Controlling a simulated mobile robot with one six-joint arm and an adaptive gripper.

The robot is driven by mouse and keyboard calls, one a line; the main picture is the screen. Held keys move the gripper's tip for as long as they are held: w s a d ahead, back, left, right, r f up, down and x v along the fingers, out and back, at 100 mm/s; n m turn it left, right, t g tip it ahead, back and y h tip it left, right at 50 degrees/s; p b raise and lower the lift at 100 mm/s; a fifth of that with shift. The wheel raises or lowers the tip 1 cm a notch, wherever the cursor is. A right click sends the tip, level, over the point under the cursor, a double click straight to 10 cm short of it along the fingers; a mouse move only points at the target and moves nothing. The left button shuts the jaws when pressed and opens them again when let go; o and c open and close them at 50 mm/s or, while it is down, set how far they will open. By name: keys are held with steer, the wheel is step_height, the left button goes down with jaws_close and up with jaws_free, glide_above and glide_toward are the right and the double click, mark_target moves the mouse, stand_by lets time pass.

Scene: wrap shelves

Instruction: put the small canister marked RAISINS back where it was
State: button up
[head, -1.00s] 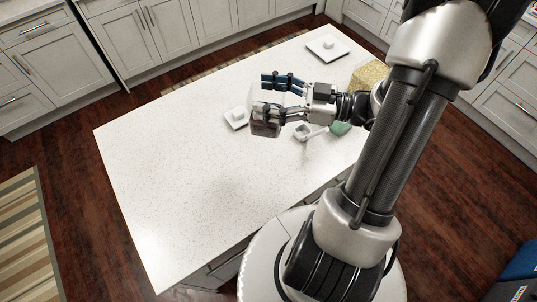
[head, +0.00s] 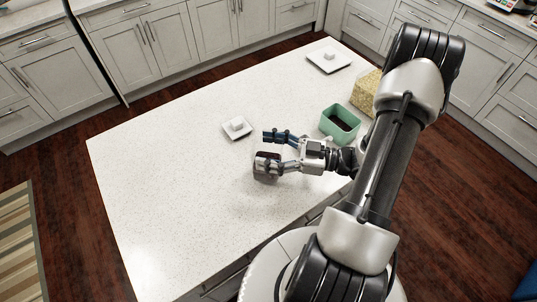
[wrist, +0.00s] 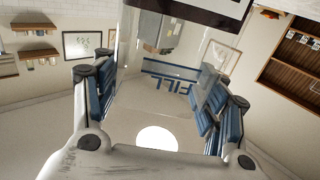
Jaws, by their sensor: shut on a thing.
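My gripper (head: 269,149) is shut on a clear canister (head: 265,170) with dark contents, over the white island top in the head view. In the wrist view, the clear wall of the canister (wrist: 165,108) fills the space between my blue-padded fingers. It bears a blue band and the upside-down word FILL. Part of a dark label shows at the top edge; no RAISINS mark is readable. The canister looks roughly upright; whether it touches the counter, I cannot tell.
On the island (head: 165,190) stand a green open tub (head: 341,122) with dark contents, a yellow speckled block (head: 364,92), and white plates with small white blocks (head: 237,128) (head: 328,60). The island's left part is clear. A brown wall shelf (wrist: 290,55) shows in the wrist view.

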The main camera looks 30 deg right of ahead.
steer(key=shift+f, duration=0.9)
steer(key=shift+f, duration=0.1)
steer(key=shift+f, duration=0.15)
steer(key=o, duration=1.7)
steer(key=shift+s+d+r, duration=0.15)
steer(key=shift+d+r, duration=0.05)
steer(key=shift+r, duration=0.05)
steer(key=p+v, duration=0.1)
steer(key=v, duration=0.6)
